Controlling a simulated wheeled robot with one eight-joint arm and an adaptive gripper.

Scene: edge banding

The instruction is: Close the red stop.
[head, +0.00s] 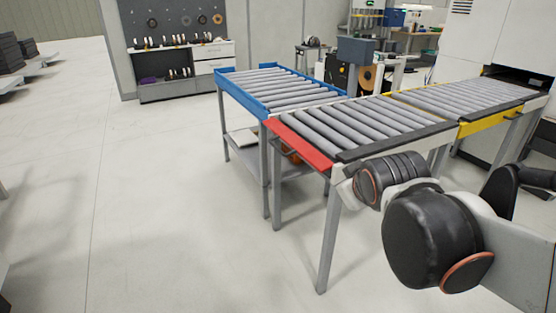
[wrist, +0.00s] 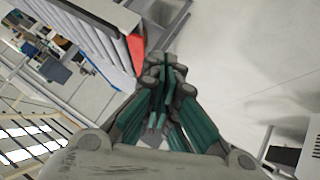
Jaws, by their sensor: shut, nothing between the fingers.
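The red stop (head: 298,145) is a long flat red plate along the near left end of the grey roller conveyor, beside the blue-framed one. It appears tilted outward from the rollers, though its exact angle is hard to tell. In the wrist view a small part of the red stop (wrist: 137,50) shows just left of the fingertips. My gripper (wrist: 168,70) is shut and empty, its green-padded fingers together close to the red stop. I cannot tell whether they touch it. In the head view my arm hides the gripper.
The blue-edged roller table (head: 245,97) adjoins at the left. A yellow stop (head: 488,123) is on the conveyor's right section. A black rail (head: 395,142) runs along the near side. A tool bench (head: 185,70) stands at the back.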

